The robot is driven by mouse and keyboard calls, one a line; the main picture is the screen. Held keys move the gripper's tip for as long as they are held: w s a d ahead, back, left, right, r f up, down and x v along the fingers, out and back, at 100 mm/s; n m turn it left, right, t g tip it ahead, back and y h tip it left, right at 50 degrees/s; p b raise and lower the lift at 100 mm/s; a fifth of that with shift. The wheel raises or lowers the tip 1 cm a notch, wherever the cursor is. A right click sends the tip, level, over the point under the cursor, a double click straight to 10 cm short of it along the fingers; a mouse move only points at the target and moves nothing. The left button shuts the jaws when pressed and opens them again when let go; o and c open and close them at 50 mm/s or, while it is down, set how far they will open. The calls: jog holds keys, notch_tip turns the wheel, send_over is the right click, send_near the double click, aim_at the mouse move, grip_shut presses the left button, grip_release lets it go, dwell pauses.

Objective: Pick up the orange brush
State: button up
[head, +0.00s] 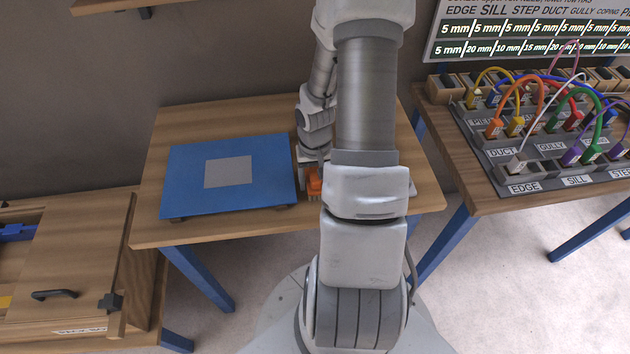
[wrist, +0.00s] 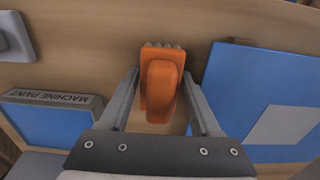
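The orange brush (wrist: 162,88) has a block-like handle and grey bristles along its far edge in the wrist view. In the head view the brush (head: 314,183) is on the wooden table (head: 215,231), partly hidden by my arm. My gripper (wrist: 162,78) is open above the table, with one finger on each side of the brush. The fingertips are close to its sides, and wood shows between the fingers and the handle. I cannot tell whether either tip touches it.
A blue board with a grey square (head: 275,160) lies left of the brush. In the wrist view a tray labelled MACHINE PAINT (wrist: 50,98) is at the left. A cable panel (head: 530,180) stands on the right table. A wooden cabinet (head: 75,260) is at left.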

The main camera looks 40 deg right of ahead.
aim_at(315, 172)
grip_shut()
jog(key=shift+r, duration=0.1)
jog(key=shift+r, duration=0.65)
notch_tip(315, 172, up, 3)
jog(key=shift+f+p, duration=0.1)
jog(key=shift+p, duration=0.2)
jog(key=s+d+r, duration=0.5)
jog(key=d+r, duration=0.1)
jog(key=d, duration=0.4)
jog(key=shift+s+r+p, duration=0.35)
jog(key=shift+p, duration=0.1)
jog(key=shift+d, duration=0.1)
